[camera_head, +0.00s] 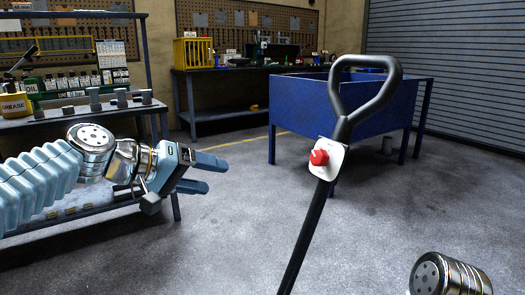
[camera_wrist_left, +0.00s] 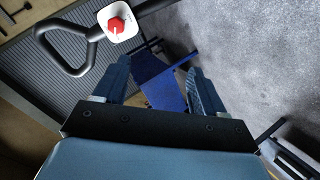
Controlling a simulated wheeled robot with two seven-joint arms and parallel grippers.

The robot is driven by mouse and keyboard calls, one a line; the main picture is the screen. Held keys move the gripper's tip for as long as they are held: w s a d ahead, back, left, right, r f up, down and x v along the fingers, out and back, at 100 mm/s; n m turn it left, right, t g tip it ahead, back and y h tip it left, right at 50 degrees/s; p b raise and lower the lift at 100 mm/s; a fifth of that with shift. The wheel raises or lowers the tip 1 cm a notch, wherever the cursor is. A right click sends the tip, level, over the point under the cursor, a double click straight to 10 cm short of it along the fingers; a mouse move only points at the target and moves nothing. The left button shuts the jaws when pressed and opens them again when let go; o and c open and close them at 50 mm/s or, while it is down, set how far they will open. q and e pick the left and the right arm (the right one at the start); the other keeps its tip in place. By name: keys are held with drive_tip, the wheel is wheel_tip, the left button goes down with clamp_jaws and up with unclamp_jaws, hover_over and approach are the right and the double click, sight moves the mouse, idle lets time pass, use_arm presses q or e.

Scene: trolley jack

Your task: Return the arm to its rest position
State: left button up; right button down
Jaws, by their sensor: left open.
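My left gripper (camera_head: 209,175) is open and empty at the left of the head view, pointing right, clear of the jack handle. Its two fingers also show apart in the left wrist view (camera_wrist_left: 160,82). The trolley jack's handle (camera_head: 318,215) is a black bar with a looped grip (camera_head: 390,88) on top. A red knob (camera_head: 319,157) sits on a white plate on the bar. The knob also shows in the left wrist view (camera_wrist_left: 116,25). The jack's body is out of view. Part of my right arm shows at the bottom right; its gripper is out of view.
A blue open-topped bin on legs (camera_head: 300,110) stands behind the handle. A shelf with bottles and cans (camera_head: 75,118) is at the left, close behind my left arm. A workbench (camera_head: 228,107) stands at the back wall. The grey floor (camera_head: 240,240) between is clear.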

use_arm(q)
drive_tip(key=w+a+f+n+g+y+p, duration=0.1)
drive_tip(key=w+f+n+y, duration=0.1)
drive_tip(key=f, duration=1.5)
drive_tip(key=w+f+n+g+y+p, duration=0.1)
drive_tip(key=f+g+y, duration=0.15)
drive_tip(key=f, duration=1.55)
drive_tip(key=s+f+g+y+p, duration=0.1)
drive_tip(key=s+f+g+y, duration=0.1)
drive_tip(key=s+f, duration=1.4)
wheel_tip(320, 180, down, 4)
drive_tip(key=shift+s+r+m+p, duration=0.2)
drive_tip(key=shift+m+p, duration=0.2)
drive_tip(key=shift+m+g, duration=0.3)
drive_tip(key=shift+g, duration=0.15)
drive_tip(key=s+f, duration=0.1)
drive_tip(key=s, duration=0.1)
drive_tip(key=s+f, duration=0.1)
drive_tip(key=s, duration=0.1)
drive_tip(key=s+f, duration=0.1)
drive_tip(key=s, duration=0.2)
drive_tip(key=shift+d, duration=0.35)
drive_tip(key=shift+c, duration=0.2)
